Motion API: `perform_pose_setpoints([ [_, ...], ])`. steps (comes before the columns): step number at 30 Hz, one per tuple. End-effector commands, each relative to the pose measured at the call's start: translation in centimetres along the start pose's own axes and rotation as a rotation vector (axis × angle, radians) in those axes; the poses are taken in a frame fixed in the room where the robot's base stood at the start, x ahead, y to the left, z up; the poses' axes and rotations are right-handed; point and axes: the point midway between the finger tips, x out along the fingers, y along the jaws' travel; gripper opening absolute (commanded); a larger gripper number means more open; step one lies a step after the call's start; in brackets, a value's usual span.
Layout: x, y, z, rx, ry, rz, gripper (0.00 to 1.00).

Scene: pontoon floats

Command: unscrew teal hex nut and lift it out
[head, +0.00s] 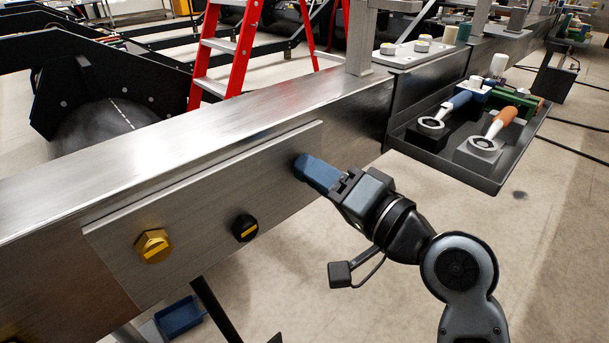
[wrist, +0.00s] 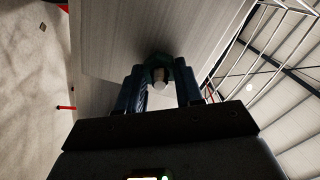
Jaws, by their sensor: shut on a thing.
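In the head view the fingers hide the nut.
A gold hex nut (head: 153,246) and a black one (head: 244,228) sit on the same plate, to the left. A dark tray (head: 460,165) with tools hangs at the beam's right. A red ladder (head: 222,45) stands behind the beam. A blue bin (head: 180,317) is below.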

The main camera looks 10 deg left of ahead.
Motion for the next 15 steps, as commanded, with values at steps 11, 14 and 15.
perform_pose_setpoints([
  [11, 0.05, 0.48, 0.44, -0.069, -0.005, 0.001, 0.09],
  [14, 0.05, 0.51, 0.46, -0.158, -0.004, -0.001, 0.09],
  [15, 0.05, 0.52, 0.48, -0.194, -0.005, 0.0, 0.09],
])
